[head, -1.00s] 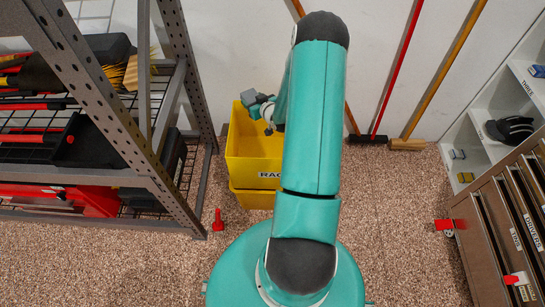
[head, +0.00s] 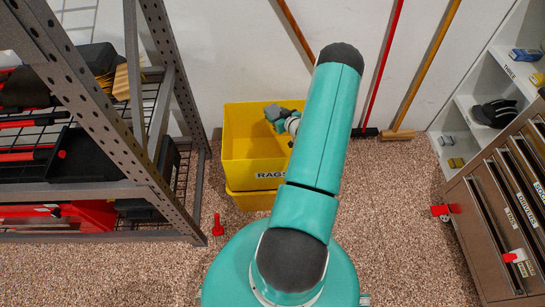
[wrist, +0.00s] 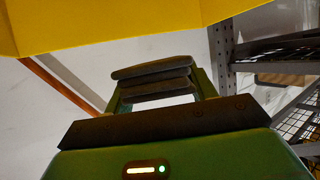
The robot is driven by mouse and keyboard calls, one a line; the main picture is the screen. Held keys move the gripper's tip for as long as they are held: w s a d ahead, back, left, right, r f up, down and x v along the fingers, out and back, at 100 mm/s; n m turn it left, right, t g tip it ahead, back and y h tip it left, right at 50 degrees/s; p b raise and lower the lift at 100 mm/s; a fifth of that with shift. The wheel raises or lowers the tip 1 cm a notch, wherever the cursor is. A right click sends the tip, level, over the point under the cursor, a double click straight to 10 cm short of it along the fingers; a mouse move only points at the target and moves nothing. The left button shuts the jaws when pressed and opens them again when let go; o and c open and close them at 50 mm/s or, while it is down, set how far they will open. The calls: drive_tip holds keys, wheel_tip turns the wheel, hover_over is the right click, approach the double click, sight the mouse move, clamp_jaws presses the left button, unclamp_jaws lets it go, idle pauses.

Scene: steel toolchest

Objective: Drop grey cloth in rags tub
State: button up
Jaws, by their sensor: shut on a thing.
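The grey cloth (head: 271,111) is a small grey bundle at the tip of my gripper (head: 282,119) in the head view. My gripper is shut on it. In the wrist view it looks like grey folded layers (wrist: 155,78) between my fingers. The rags tub (head: 236,174) is a yellow bin labelled RAGS against the wall, and in the head view the cloth appears over its opening, towards the back right. The height above the rim cannot be told. A yellow wall (wrist: 110,22) fills the top of the wrist view. My arm covers the tub's right side.
A second yellow bin (head: 252,201) shows below the rags tub. A steel shelf rack (head: 172,190) stands close on the left, with a small red object (head: 217,225) on the floor beside it. Brooms (head: 398,134) lean at the right, near a drawer cabinet (head: 483,222).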

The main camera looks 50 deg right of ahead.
drive_tip(key=shift+w+f, duration=0.1)
drive_tip(key=shift+f, duration=0.5)
drive_tip(key=o, duration=1.1)
drive_tip(key=shift+c, duration=0.2)
drive_tip(key=shift+a, duration=0.1)
drive_tip(key=v, duration=1.3)
drive_tip(key=shift+s+r, duration=0.2)
drive_tip(key=shift+s, duration=0.1)
drive_tip(key=shift+a, duration=0.1)
